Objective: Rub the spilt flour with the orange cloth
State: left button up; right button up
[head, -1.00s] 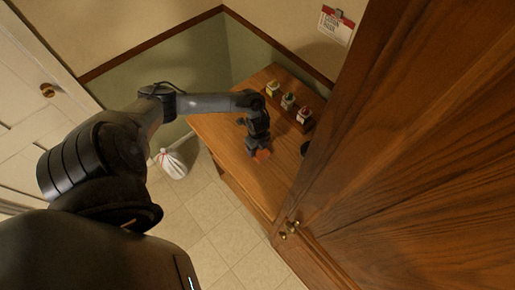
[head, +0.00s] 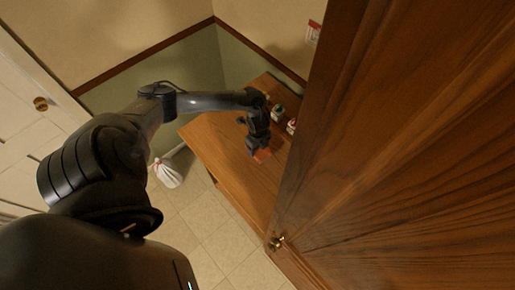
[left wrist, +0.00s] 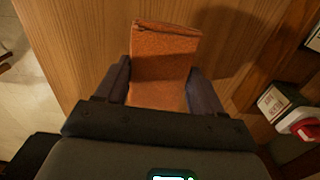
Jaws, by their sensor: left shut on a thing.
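The orange cloth (left wrist: 165,65) is between the two fingers of my left gripper (left wrist: 163,88) in the left wrist view, over the wooden counter. My left gripper (head: 258,150) is shut on it. In the head view the cloth (head: 262,156) is a small orange patch below the gripper, at or just above the counter top (head: 215,140). I cannot tell whether it touches the wood. I cannot make out any spilt flour in either view. My right gripper is not in view.
Small bottles or jars (head: 277,113) stand at the counter's back, right of my left arm; one with a red cap (left wrist: 305,129) is close on the right in the wrist view. A large wooden door (head: 400,140) hides the right side. A white bag (head: 167,173) stands on the floor.

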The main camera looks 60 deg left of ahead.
pick_arm(q)
jog(key=shift+a+r, duration=0.1)
jog(key=shift+r, duration=1.85)
